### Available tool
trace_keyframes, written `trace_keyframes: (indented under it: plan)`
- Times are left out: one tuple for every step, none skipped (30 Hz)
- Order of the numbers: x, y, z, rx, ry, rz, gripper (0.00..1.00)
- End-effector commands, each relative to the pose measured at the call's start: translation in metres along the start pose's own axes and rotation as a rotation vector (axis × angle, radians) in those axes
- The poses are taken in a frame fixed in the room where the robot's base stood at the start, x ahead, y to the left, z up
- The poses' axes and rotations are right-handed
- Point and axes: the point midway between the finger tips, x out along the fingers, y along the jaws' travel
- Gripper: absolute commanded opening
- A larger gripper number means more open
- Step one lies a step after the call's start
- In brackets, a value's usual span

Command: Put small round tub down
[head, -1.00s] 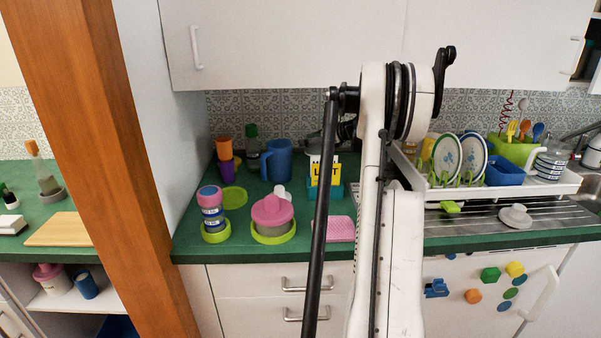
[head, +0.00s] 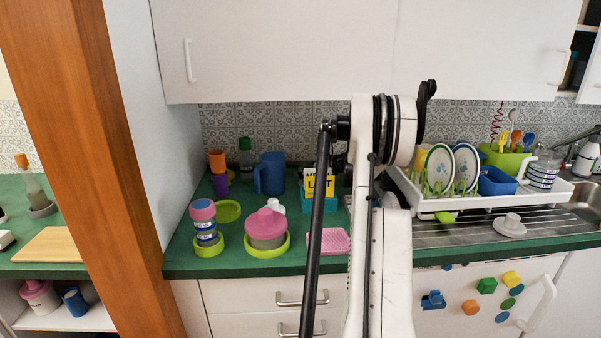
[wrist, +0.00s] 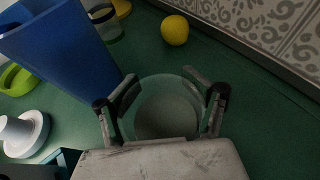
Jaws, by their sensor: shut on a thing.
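The small round tub (wrist: 163,112) is a clear, see-through round vessel in the wrist view. It sits between the two fingertips of my gripper (wrist: 163,97), which is shut on it. The green counter lies below it; I cannot tell whether its base touches. In the head view my own arm hides the gripper and the tub.
A blue jug (wrist: 65,45) stands close to the left of the tub, also seen in the head view (head: 270,174). A yellow ball-like thing (wrist: 175,30) lies near the tiled wall. The dish rack (head: 500,204) is at right. Counter right of the tub is clear.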

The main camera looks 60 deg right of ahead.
Motion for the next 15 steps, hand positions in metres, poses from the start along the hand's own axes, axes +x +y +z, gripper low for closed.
trace_keyframes:
  plan:
    - [0.0010, 0.0000, -0.0024, 0.000, 0.000, 0.000, 0.09]
    - [0.0007, 0.0000, -0.0017, 0.000, 0.000, 0.000, 0.61]
    - [0.0006, -0.0001, -0.0014, 0.000, 0.000, 0.000, 0.66]
    - [0.0006, 0.0000, -0.0013, 0.000, 0.000, 0.000, 0.70]
    - [0.0006, 0.0000, -0.0012, 0.000, 0.000, 0.000, 0.74]
    - [0.0005, 0.0000, -0.0012, 0.000, 0.000, 0.000, 0.80]
    - [0.0005, 0.0000, -0.0012, 0.000, 0.000, 0.000, 0.84]
    - [0.0005, 0.0000, -0.0011, 0.000, 0.000, 0.000, 0.87]
    - [0.0005, 0.0000, -0.0011, 0.000, 0.000, 0.000, 0.87]
    - [0.0005, 0.0000, -0.0011, 0.000, 0.000, 0.000, 0.87]
    - [0.0005, 0.0000, -0.0011, 0.000, 0.000, 0.000, 0.87]
    - [0.0005, 0.0000, -0.0011, 0.000, 0.000, 0.000, 0.87]
    - [0.0004, 0.0000, -0.0011, 0.000, 0.000, 0.000, 0.87]
    - [0.0004, 0.0000, -0.0011, 0.000, 0.000, 0.000, 0.87]
    - [0.0004, 0.0000, -0.0010, 0.000, 0.000, 0.000, 0.87]
